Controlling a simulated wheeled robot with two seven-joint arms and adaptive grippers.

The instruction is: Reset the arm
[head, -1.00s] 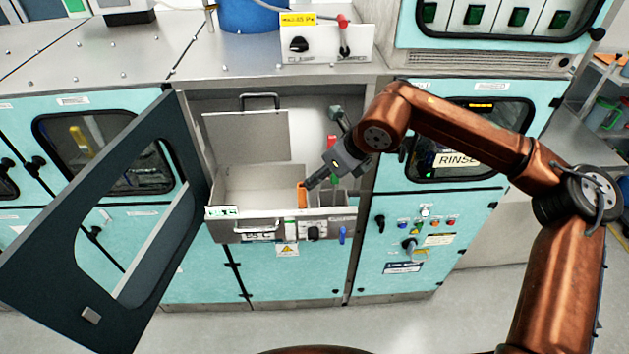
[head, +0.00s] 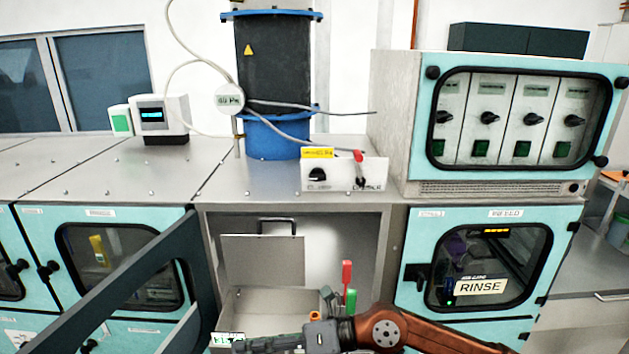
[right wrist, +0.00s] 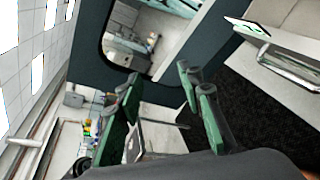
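My right arm (head: 405,332) comes in low from the right in the head view, in front of the open bay. Its gripper (head: 265,343) points left at the bottom edge, in front of the drawer. In the right wrist view the green-padded fingers (right wrist: 165,95) stand apart with nothing visible between them. My left gripper is not in view.
The dark framed door (head: 130,285) stands open at left. The pulled-out drawer (head: 262,305) with its raised lid (head: 263,260) is close to the gripper. A red handle (head: 346,274) stands beside it. A RINSE cabinet (head: 492,262) is at right.

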